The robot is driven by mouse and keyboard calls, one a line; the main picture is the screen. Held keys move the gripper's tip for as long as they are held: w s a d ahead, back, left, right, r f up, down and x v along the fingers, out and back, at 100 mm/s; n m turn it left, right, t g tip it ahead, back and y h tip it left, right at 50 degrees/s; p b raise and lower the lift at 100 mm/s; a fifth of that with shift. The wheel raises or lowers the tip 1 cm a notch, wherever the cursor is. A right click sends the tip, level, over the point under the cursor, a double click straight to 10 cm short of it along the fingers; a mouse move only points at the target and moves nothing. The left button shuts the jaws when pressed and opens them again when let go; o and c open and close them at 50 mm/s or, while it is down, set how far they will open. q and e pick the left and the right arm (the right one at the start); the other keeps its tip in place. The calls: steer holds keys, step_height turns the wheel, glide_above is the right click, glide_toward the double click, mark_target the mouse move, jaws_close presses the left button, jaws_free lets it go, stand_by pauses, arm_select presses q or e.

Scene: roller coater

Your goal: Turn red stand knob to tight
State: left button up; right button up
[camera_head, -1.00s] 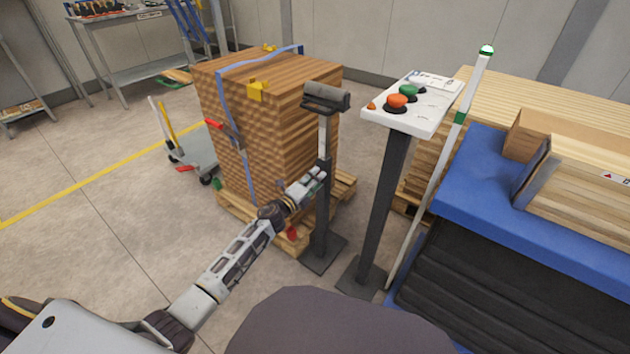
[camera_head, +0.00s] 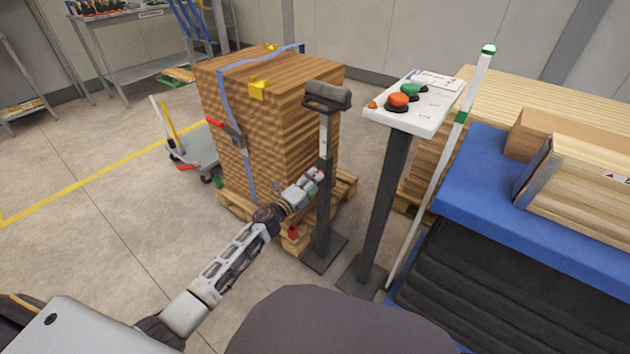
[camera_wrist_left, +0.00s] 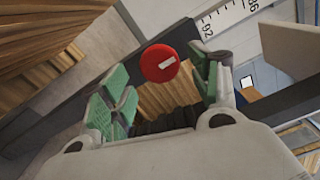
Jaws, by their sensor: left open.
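The red stand knob (camera_wrist_left: 159,63) is round with a white mark that slopes slightly up to the right in the left wrist view. It sits on the dark post of the roller stand (camera_head: 325,150), beside a white scale with numbers. My left gripper (camera_wrist_left: 160,88) is open, its green-padded fingers on either side of the knob in that picture; I cannot tell whether they touch it. In the head view my left gripper (camera_head: 313,179) is at the post's middle and mostly hides the knob. My right gripper is not in view.
A strapped wood stack (camera_head: 270,110) on a pallet stands close behind the stand. A control panel (camera_head: 415,103) on a dark post stands just right. A blue-edged machine table (camera_head: 480,200) with boards is farther right. Open floor (camera_head: 90,240) lies left.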

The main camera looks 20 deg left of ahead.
arm_select(q)
steer(key=v, duration=0.9)
steer(key=shift+s, duration=0.3)
stand_by(0.8)
steer(key=s+a+f+n+g+y, duration=0.15)
steer(key=a+n+g+y, duration=0.25)
steer(key=a+n+y, duration=0.9)
steer(key=s+d+f+n+g+h, duration=0.25)
steer(key=s+d+n+h, duration=0.25)
steer(key=s+d, duration=0.5)
steer(key=s+d+f+n+g+h, duration=0.2)
steer(key=s+d+n+g+h, duration=0.2)
steer(key=s+d, duration=0.6)
steer(key=s+d+f+g, duration=0.2)
steer(key=s+d+f, duration=0.1)
steer(key=s+f, duration=0.2)
steer(key=shift+s+d+f+n+h+p, duration=0.35)
steer(key=shift+s+f+n+h+p, duration=0.1)
steer(key=shift+s, duration=0.7)
